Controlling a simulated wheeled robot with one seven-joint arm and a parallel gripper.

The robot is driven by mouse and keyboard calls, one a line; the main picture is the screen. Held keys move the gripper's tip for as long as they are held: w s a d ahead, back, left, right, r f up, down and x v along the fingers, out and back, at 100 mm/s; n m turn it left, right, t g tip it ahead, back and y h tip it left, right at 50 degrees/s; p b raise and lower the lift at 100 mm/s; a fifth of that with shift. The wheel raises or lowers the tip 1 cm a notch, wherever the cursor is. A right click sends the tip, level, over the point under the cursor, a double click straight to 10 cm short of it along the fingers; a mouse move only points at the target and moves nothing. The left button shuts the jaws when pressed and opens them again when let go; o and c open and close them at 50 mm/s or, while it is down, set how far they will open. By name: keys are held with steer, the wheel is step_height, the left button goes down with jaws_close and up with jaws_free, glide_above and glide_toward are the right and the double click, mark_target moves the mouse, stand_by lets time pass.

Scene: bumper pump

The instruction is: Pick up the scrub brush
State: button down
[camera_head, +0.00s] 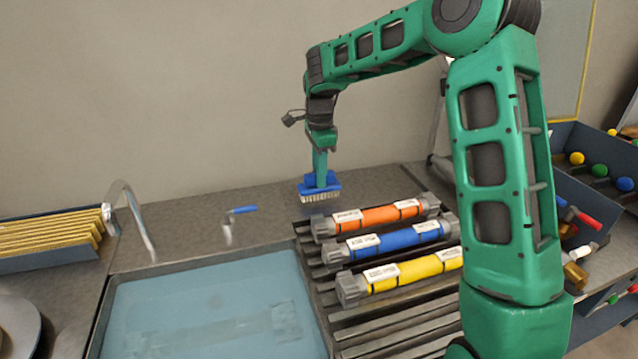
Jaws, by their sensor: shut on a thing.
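The scrub brush (319,190) has a blue body and pale bristles that face down. It hangs upright below my gripper (320,170), near the back edge of the counter and behind the slatted rack. My gripper points down and is shut on the brush's upper part. The fingers hide part of the brush top. The bristles appear close to the counter surface, but I cannot tell whether they touch it.
Orange (375,217), blue (390,240) and yellow (400,275) cylinders lie on the slatted rack (395,330). A water-filled sink (200,300) with a tap (130,215) is at left. A blue-handled valve (238,214) stands behind it. Bins with coloured knobs are at right.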

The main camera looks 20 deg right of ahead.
steer(key=shift+r, duration=0.15)
step_height(320, 180, up, 4)
steer(key=shift+f, duration=0.1)
steer(key=s+a+r, duration=0.3)
steer(key=a+r, duration=0.4)
steer(key=a, duration=0.4)
steer(key=shift+s, duration=0.3)
steer(key=shift+a, duration=0.1)
